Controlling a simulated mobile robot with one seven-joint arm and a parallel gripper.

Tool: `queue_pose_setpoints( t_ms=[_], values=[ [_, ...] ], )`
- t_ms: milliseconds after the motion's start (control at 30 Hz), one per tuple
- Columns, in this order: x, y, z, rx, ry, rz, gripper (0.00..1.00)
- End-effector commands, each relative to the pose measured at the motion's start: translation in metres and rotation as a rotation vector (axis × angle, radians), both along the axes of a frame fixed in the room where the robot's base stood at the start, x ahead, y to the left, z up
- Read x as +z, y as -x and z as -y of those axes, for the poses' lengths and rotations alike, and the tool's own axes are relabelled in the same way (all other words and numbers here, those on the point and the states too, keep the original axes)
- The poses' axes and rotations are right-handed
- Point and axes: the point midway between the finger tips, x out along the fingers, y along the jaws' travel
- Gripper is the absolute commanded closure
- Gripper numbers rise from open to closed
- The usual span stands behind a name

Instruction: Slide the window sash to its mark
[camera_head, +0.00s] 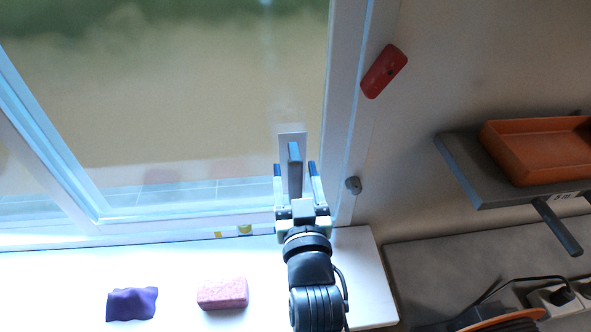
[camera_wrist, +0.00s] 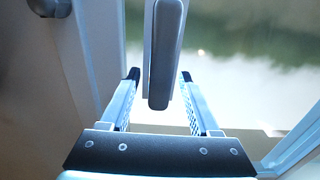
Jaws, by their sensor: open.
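The window sash (camera_head: 180,120) is a large pane in a pale frame, filling the upper left of the head view. A grey upright handle (camera_head: 295,165) on a white plate is at its lower right; it also shows in the wrist view (camera_wrist: 165,50). My gripper (camera_head: 296,168) is open, with one finger on each side of the handle. In the wrist view my gripper (camera_wrist: 160,75) shows gaps between both fingers and the handle. Small yellow marks (camera_head: 245,230) are on the bottom rail, left of my gripper; I cannot tell exactly which one is the mark.
A purple cloth (camera_head: 132,304) and a pink sponge (camera_head: 222,293) lie on the white sill (camera_head: 60,285). Further right, an orange tray (camera_head: 540,150) rests on a grey shelf (camera_head: 465,170).

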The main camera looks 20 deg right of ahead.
Motion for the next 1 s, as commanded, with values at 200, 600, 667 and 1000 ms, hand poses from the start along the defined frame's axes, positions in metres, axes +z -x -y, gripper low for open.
queue_pose_setpoints(
  t_ms=[200,600,667,1000],
  values=[
    [-0.0001,-0.0018,0.0004,0.0,0.0,0.0,0.38],
    [-0.0001,-0.0014,0.0002,0.0,0.0,0.0,0.95],
    [-0.0001,-0.0014,0.0002,0.0,0.0,0.0,1.0],
    [-0.0001,-0.0014,0.0002,0.0,0.0,0.0,1.0]
  ],
)
